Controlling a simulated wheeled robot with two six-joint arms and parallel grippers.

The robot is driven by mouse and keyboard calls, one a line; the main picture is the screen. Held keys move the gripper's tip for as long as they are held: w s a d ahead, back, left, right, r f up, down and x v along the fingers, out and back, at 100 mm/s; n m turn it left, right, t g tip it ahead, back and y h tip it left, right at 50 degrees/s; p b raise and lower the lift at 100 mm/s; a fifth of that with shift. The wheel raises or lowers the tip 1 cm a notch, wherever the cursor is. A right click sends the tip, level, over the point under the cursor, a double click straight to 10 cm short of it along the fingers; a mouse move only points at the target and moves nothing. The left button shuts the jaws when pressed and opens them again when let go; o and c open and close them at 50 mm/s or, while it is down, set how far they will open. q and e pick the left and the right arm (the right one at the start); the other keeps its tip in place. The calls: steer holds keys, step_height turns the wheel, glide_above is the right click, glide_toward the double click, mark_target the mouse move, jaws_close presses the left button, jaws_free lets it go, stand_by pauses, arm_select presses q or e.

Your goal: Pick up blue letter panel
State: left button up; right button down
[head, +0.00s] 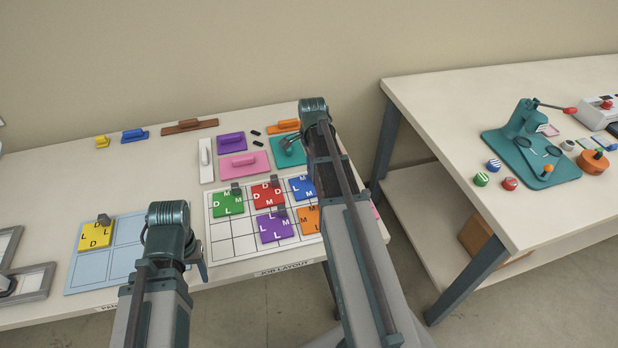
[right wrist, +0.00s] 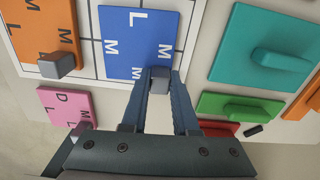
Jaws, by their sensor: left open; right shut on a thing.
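The blue letter panel (head: 299,188) carries white letters L and M and a small grey knob. In the head view it is at the upper right of the white grid sheet, partly hidden by my right arm. In the right wrist view the blue panel (right wrist: 139,38) shows closely, over the grid. My right gripper (right wrist: 160,82) is shut on its grey knob (right wrist: 160,76). I cannot tell whether the panel is lifted. My left gripper (head: 202,266) is open and empty, low over the table left of the grid sheet, partly hidden by its own arm.
Green (head: 228,203), red (head: 268,196), purple (head: 275,228) and orange (head: 309,221) letter panels lie on the grid sheet (head: 219,247). A yellow panel (head: 96,234) sits on the light blue board (head: 88,272). Handled blocks stand behind. A second table (head: 440,110) is at right.

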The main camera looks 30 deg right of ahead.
arm_select(q)
steer(key=shift+r, duration=0.15)
arm_select(e)
steer(key=shift+r, duration=0.1)
step_height(320, 180, up, 10)
steer(key=p, duration=1)
arm_select(q)
step_height(320, 180, up, 10)
